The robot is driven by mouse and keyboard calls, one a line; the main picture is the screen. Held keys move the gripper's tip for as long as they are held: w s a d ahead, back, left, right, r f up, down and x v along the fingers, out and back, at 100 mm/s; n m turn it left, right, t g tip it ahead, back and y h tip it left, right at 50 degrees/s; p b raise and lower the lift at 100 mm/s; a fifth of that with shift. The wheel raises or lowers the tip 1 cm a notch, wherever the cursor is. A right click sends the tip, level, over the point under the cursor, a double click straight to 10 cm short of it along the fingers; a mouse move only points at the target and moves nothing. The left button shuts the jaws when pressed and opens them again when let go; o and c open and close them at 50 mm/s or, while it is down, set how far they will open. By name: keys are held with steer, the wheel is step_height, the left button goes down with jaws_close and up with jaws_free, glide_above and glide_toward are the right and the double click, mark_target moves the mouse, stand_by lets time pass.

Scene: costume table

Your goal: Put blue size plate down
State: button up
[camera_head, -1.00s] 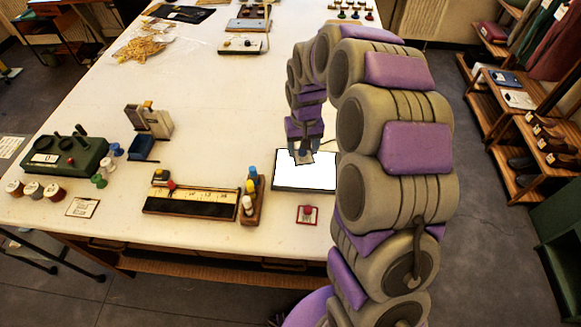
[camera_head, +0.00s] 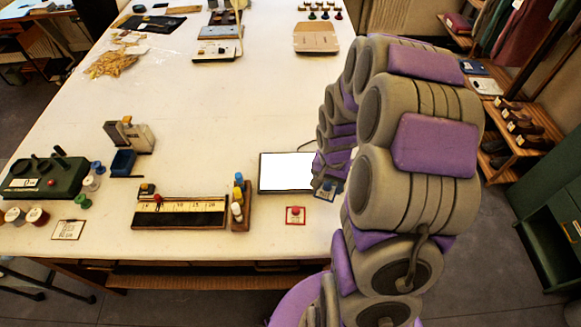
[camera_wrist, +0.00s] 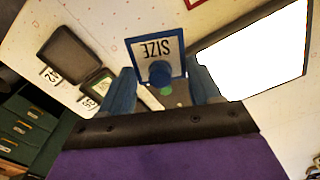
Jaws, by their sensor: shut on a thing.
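The blue size plate (camera_wrist: 172,46) shows in the wrist view as a white card marked SIZE, upside down, in a blue frame with a round blue knob. My gripper (camera_wrist: 160,88) is shut on that knob, with blue fingers on both sides.
The white-lit screen (camera_head: 286,172) lies left of my gripper. A red-framed plate (camera_head: 295,215) lies in front of it. A ruler box (camera_head: 180,213) and a bottle rack (camera_head: 240,207) stand further left. A green cabinet (camera_wrist: 28,125) is beyond the table edge.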

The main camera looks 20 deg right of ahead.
steer(key=b, duration=0.1)
glide_above(291, 167)
steer(key=s, duration=0.1)
steer(key=shift+d+f, duration=0.25)
steer(key=shift+f, duration=0.55)
steer(key=shift+w+a, duration=0.35)
steer(key=shift+a, duration=0.15)
steer(key=shift+w+a+f, duration=0.1)
steer(key=shift+f, duration=0.15)
steer(key=shift+d+f+b, duration=0.25)
steer(key=shift+f+b, duration=0.2)
steer(key=shift+f, duration=0.8)
steer(key=shift+d+f, duration=0.2)
steer(key=shift+f, duration=0.1)
steer(key=shift+d, duration=0.15)
steer(key=o, duration=1)
steer(key=shift+a, duration=0.45)
steer(key=shift+d, duration=0.15)
